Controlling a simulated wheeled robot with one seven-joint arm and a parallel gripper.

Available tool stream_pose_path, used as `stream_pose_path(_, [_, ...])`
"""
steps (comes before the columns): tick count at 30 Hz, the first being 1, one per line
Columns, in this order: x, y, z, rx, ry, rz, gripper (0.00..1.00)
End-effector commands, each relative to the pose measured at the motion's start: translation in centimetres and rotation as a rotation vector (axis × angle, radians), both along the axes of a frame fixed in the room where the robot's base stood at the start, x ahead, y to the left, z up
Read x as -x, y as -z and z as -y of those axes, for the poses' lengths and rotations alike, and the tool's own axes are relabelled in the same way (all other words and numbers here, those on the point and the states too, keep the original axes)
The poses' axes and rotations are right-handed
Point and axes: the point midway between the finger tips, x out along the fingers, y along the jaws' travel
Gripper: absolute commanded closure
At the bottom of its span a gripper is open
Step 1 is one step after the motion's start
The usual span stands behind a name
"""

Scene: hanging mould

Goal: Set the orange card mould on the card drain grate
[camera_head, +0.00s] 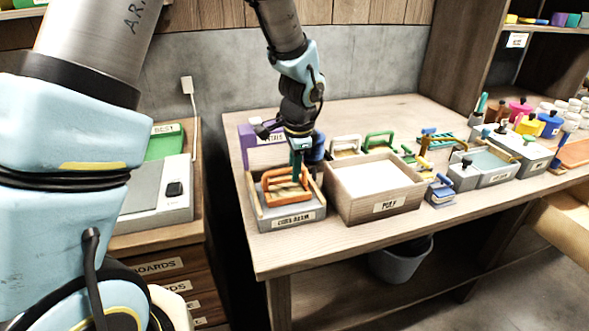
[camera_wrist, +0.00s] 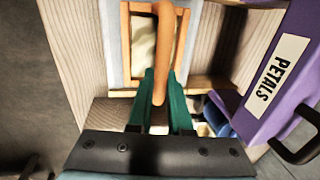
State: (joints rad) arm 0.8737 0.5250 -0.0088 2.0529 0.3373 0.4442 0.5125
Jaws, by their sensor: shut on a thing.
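The orange card mould (camera_head: 286,190) is a rectangular frame with a raised handle. In the head view it is at or just above the card drain grate (camera_head: 291,217), a grey-fronted wooden tray at the table's left front. I cannot tell whether it rests fully on it. My gripper (camera_head: 300,149) points down at the mould's handle. In the wrist view my green fingers (camera_wrist: 160,98) are shut on the orange handle (camera_wrist: 166,60). A pale panel shows inside the mould's frame, and the grate's wooden edge shows below it.
A purple box labelled PETALS (camera_wrist: 271,80) stands close beside the grate, also in the head view (camera_head: 248,139). The pulp vat (camera_head: 376,193) is just right of the grate. Several other moulds stand behind it. A grey bucket (camera_head: 401,260) is under the table.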

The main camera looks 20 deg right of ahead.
Motion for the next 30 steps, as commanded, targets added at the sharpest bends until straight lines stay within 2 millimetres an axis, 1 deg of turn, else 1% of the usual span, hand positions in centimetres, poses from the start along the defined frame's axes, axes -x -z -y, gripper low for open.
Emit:
stream_pose_path(8, [0.0, 0.47, 0.0, 0.0, 0.0, 0.0, 1.0])
stream_pose_path(14, [0.0, 0.41, 0.0, 0.0, 0.0, 0.0, 1.0])
stream_pose_path(15, [0.0, 0.41, 0.0, 0.0, 0.0, 0.0, 0.8])
stream_pose_path(24, [0.0, 0.4, 0.0, 0.0, 0.0, 0.0, 0.48])
stream_pose_path(30, [0.0, 0.41, -0.01, 0.0, 0.0, 0.0, 0.48])
